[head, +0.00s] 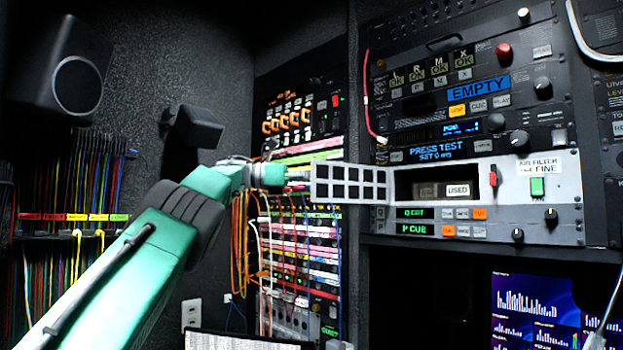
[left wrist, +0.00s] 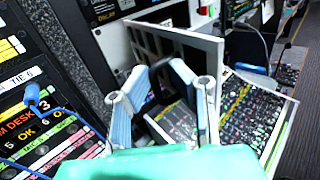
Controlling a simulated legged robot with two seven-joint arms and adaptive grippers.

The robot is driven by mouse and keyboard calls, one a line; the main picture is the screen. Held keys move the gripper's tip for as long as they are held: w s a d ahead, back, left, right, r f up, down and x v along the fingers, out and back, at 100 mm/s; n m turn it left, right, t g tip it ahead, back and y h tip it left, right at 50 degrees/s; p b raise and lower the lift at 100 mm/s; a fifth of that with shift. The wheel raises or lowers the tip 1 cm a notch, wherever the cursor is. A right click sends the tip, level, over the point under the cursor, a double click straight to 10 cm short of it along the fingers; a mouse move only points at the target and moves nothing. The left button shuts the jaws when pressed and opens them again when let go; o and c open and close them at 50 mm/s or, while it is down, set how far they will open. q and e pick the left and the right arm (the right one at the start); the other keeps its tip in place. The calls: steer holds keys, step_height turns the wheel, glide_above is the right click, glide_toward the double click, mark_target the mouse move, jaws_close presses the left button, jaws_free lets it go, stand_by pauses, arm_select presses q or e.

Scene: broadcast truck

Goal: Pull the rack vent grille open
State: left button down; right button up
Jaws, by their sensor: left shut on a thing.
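The rack vent grille (head: 350,184) is a pale frame with rows of dark square openings. It stands swung out to the left of its rack unit, with its right edge by the bay. The bay (head: 432,182) behind it is uncovered and shows a part labelled USED (head: 458,190). My left gripper (head: 302,178) is shut on the free left edge of the grille. In the left wrist view, the gripper's fingers (left wrist: 165,72) meet at the grille (left wrist: 185,42); the exact contact is partly hidden. My right gripper is in neither view.
The rack unit with a green switch (head: 537,186) and a red latch (head: 492,175) is right of the bay. A patch bay with hanging cables (head: 290,250) lies behind my left gripper. A speaker (head: 75,85) is at upper left, and a monitor (head: 535,310) at lower right.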

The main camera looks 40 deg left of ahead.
arm_select(q)
steer(key=shift+w+d+f, duration=0.1)
steer(key=shift+w+d, duration=0.05)
steer(key=shift+w, duration=0.05)
steer(key=shift+s+d+r, duration=0.15)
steer(key=shift+d+r, duration=0.05)
steer(key=shift+d, duration=0.25)
steer(key=shift+s+d+r, duration=0.1)
steer(key=shift+d+r, duration=0.05)
steer(key=shift+d, duration=0.25)
steer(key=c, duration=1.6)
jaws_free()
steer(key=shift+w, duration=0.1)
steer(key=shift+c, duration=0.2)
steer(key=shift+w+a+f, duration=0.2)
steer(key=shift+w, duration=0.1)
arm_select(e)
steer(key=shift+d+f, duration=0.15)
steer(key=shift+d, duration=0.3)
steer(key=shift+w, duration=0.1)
arm_select(q)
steer(key=shift+f, duration=0.1)
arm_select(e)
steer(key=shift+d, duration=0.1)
